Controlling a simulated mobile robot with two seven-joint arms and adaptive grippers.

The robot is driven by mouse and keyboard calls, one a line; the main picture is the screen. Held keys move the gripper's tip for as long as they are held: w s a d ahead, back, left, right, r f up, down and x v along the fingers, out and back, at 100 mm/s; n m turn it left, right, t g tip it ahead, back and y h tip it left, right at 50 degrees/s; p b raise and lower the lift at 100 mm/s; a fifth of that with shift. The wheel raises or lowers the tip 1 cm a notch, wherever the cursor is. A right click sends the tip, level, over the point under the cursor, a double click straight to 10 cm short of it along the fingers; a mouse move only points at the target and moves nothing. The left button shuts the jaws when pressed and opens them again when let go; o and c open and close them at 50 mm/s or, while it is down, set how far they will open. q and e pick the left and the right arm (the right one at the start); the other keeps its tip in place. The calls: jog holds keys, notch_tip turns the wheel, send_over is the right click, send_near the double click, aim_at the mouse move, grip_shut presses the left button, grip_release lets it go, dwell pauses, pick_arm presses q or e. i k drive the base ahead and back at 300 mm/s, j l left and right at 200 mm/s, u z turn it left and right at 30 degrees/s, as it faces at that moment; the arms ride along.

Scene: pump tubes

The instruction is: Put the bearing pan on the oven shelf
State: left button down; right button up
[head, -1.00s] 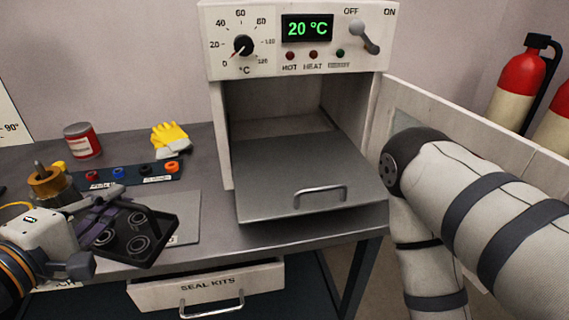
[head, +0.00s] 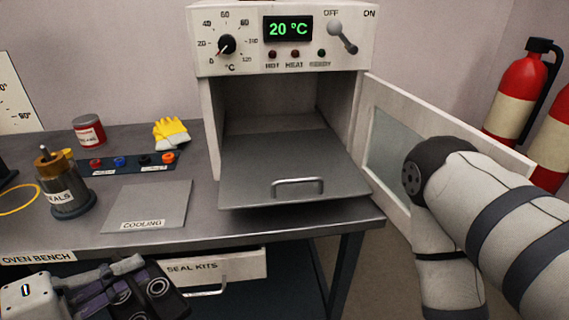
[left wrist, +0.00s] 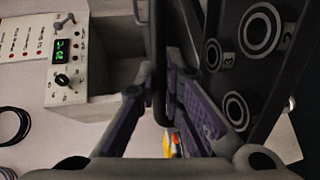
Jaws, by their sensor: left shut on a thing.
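The bearing pan (head: 158,289) is dark with ringed bearing places and shows at the lower left of the head view, in front of the bench edge. My left gripper (head: 112,289) is shut on it. In the left wrist view the pan (left wrist: 250,62) stands steeply tilted, with its dark rim or handle between the purple-padded fingers (left wrist: 160,88). The oven shelf (head: 280,160) is a bare grey plate pulled out of the open oven (head: 208,110), with a handle at its front. My right arm shows at the right; its gripper is out of view.
The oven door (head: 440,135) stands open to the right, beside my right arm. The SEAL KITS drawer (head: 240,268) is partly open below the bench. The cooling plate (head: 148,200) is bare. A SEALS pot (head: 68,195), red can (head: 90,132) and yellow glove (head: 171,133) stand left of the oven.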

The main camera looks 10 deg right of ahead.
aim_at(300, 162)
jog(key=k+l, duration=0.2)
jog(key=l, duration=0.15)
jog(key=k+l, duration=0.2)
jog(key=l, duration=0.2)
jog(key=k+l, duration=0.15)
jog(key=l, duration=0.2)
jog(key=k+l+z, duration=0.1)
jog(key=l, duration=0.25)
jog(key=k, duration=0.1)
